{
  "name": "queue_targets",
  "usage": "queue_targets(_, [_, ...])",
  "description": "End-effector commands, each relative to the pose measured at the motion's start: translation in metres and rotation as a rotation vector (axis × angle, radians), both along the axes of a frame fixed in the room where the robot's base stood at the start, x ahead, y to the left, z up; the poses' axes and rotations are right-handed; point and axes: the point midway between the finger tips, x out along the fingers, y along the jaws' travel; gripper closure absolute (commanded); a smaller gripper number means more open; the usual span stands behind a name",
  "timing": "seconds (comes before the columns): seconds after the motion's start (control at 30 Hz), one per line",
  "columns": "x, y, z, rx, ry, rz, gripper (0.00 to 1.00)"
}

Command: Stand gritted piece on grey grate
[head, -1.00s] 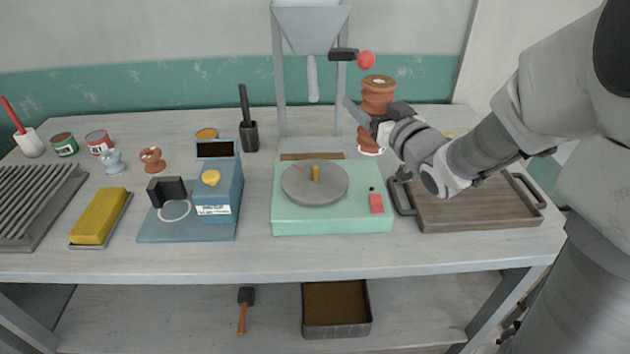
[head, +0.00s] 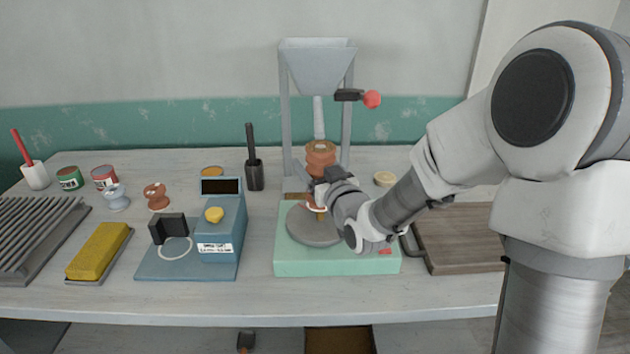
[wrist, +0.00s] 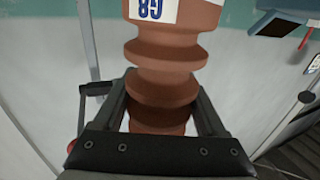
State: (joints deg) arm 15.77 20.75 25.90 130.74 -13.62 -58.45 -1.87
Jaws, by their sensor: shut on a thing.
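My gripper (head: 328,186) is shut on a ribbed brown clay piece (head: 320,156), which it holds upright above the turntable (head: 313,226) of the mint-green machine. In the wrist view the piece (wrist: 165,52) sits between both fingers, with a white label bearing blue characters near the top of the picture. The slatted grey grate (head: 35,232) lies at the far left of the table, well away from my gripper. I cannot tell whether the piece carries grit.
A grey hopper (head: 318,62) on a stand is behind the piece, with a red-knobbed lever (head: 371,99). A blue device (head: 220,235), a yellow sponge (head: 98,250), small clay pieces and cans stand between the machine and the grate. A wooden tray (head: 460,240) is right.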

Motion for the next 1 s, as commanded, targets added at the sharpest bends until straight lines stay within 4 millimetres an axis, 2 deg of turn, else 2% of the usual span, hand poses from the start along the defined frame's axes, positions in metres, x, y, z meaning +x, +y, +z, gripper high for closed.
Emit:
queue_targets(0.3, [0.000, 0.000, -0.036, 0.000, 0.000, 0.000, 1.00])
queue_targets(0.8, [0.000, 0.000, -0.039, 0.001, -0.005, 0.000, 1.00])
queue_targets(0.83, [0.000, 0.000, -0.039, 0.000, 0.000, 0.000, 0.21])
queue_targets(0.93, [0.000, 0.000, -0.039, 0.000, 0.000, 0.000, 0.03])
queue_targets(1.0, [0.000, 0.000, -0.039, 0.000, 0.000, 0.000, 0.00])
